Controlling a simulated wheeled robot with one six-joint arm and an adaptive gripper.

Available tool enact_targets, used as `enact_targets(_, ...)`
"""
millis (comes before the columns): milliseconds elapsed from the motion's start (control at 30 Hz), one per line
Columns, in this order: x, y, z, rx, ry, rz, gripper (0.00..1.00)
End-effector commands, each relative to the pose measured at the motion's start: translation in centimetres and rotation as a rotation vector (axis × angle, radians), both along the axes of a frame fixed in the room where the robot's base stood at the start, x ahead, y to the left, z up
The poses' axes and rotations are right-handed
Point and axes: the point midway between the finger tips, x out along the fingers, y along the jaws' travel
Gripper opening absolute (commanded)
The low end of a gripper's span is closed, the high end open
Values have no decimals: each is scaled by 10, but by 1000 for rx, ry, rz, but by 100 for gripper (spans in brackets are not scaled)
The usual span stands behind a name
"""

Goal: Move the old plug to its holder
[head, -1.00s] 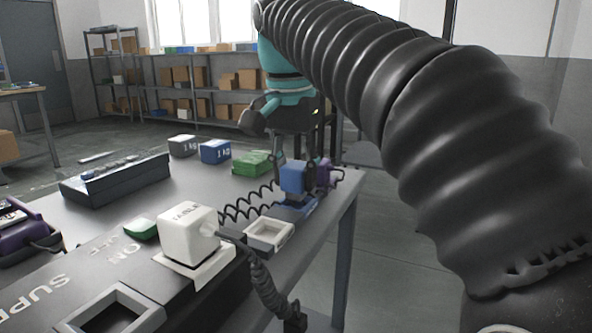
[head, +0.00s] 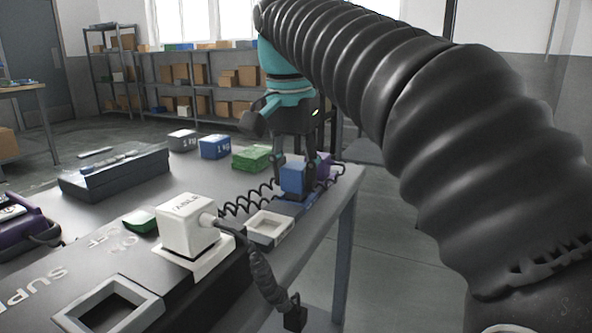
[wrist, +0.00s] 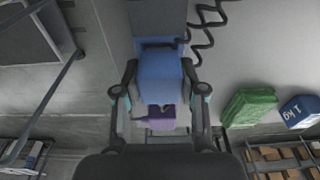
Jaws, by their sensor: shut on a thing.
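My gripper (head: 293,184) is shut on a blue block-shaped plug (head: 292,176), one finger on each side. In the wrist view the blue plug (wrist: 160,76) sits between my fingers (wrist: 160,98). A blue base (head: 297,211) is directly below it at the bench edge; I cannot tell whether they touch. A black coiled cord (head: 249,200) runs beside it. A white plug (head: 184,224) with a dark cable stands upright on a pale plate on the supply box. A pale, empty square holder (head: 269,229) lies between the white plug and my gripper.
A purple object (head: 323,167) is just behind my gripper; it also shows in the wrist view (wrist: 160,116). A green block (head: 252,157) and a blue 1 kg block (head: 215,147) stand farther back. An empty square frame (head: 108,310) is at the front. The dark cable hangs over the bench edge.

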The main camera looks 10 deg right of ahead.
Motion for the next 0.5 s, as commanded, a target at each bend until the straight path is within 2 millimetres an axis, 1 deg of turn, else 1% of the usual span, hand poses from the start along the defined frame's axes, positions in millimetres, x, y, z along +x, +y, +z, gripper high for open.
enact_targets(500,0,0,-7,0,0,0,5)
